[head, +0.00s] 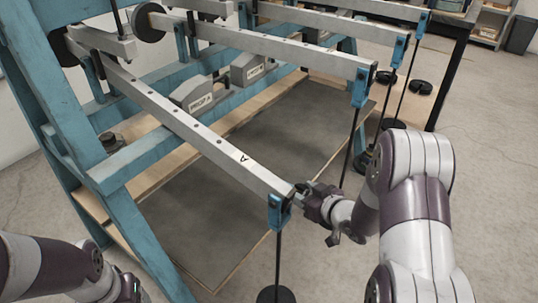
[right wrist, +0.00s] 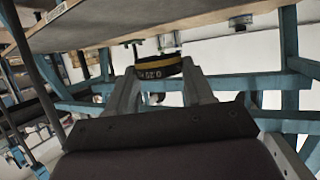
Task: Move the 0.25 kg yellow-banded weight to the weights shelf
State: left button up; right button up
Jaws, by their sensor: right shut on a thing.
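The yellow-banded weight (right wrist: 158,67) is a dark disc with a yellow stripe and pale print reading about "0.25". In the right wrist view it sits between the fingertips of my right gripper (right wrist: 158,78), which is shut on it. In the head view my right gripper (head: 312,202) is beside the near end of lever A (head: 215,147), close to its blue end piece (head: 278,211); the weight cannot be made out there. My left gripper (head: 130,291) is partly in view at the lower left, its jaws unclear. I cannot tell which surface is the weights shelf.
Several grey levers lie across a blue frame (head: 57,110), with dark rods hanging from their near ends. A black disc (head: 276,294) is at the foot of the nearest rod. More black discs (head: 421,87) lie at the upper right. Bare floor (head: 480,160) is at right.

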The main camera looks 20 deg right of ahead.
jog(key=b, duration=0.5)
send_over(264, 215)
notch_tip(264, 215, down, 7)
jog(key=shift+d+f, duration=0.1)
jog(key=shift+w+f+b, duration=0.1)
jog(key=shift+f+b, duration=0.15)
jog(key=shift+b, duration=0.05)
notch_tip(264, 215, down, 4)
jog(key=shift+r+b, duration=0.1)
jog(key=shift+b, duration=1.05)
jog(key=shift+r, duration=0.2)
jog(key=shift+f, duration=0.25)
jog(key=o, duration=1)
jog(key=shift+r, duration=0.1)
